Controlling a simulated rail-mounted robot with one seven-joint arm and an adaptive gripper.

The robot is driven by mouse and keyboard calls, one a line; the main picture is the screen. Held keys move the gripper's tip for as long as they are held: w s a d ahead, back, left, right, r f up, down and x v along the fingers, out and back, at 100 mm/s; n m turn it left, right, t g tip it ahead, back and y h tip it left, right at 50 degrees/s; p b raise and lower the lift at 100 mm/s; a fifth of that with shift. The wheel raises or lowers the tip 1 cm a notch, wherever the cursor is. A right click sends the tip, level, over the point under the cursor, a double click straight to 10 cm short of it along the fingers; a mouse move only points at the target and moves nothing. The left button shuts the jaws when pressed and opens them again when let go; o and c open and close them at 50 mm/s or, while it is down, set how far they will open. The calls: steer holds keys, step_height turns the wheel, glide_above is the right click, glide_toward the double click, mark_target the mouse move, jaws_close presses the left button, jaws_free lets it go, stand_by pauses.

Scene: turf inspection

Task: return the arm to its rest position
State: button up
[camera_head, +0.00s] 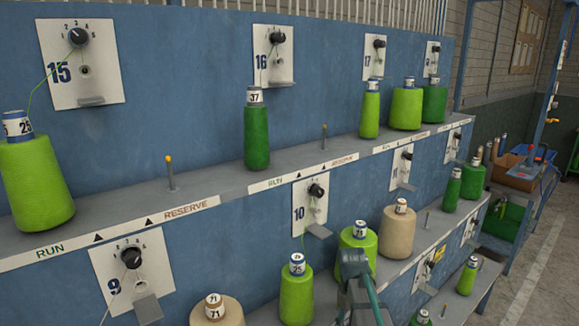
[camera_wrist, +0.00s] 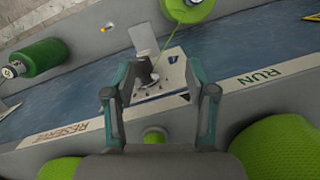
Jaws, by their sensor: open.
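My gripper (camera_wrist: 161,92) shows in the wrist view with its two teal-and-grey fingers spread apart. It is open, with nothing held between the fingers. Beyond the gap are a dial knob (camera_wrist: 146,70) and its pale plate on the blue panel. In the head view, part of my arm and gripper (camera_head: 353,265) shows at the bottom, in front of the lower shelf. It is close to the green cone labelled 21 (camera_head: 358,241) and partly covers it. I cannot tell whether they touch. My fingertips are not clear in the head view.
The blue rack has an upper shelf (camera_head: 110,222) and a lower one with several yarn cones. A beige cone (camera_head: 397,232) and a green cone labelled 25 (camera_head: 296,292) stand near my arm. A floor aisle (camera_head: 535,270) lies at right.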

steer(key=s+a+f+m+g+b, duration=0.1)
steer(key=s+f+m+g+b, duration=0.15)
steer(key=s+f, duration=2.8)
steer(key=s+f+m+g, duration=0.2)
steer(key=s+f, duration=0.3)
steer(key=s, duration=0.7)
steer(key=shift+s+a+f, duration=0.25)
steer(key=shift+a+f, duration=0.1)
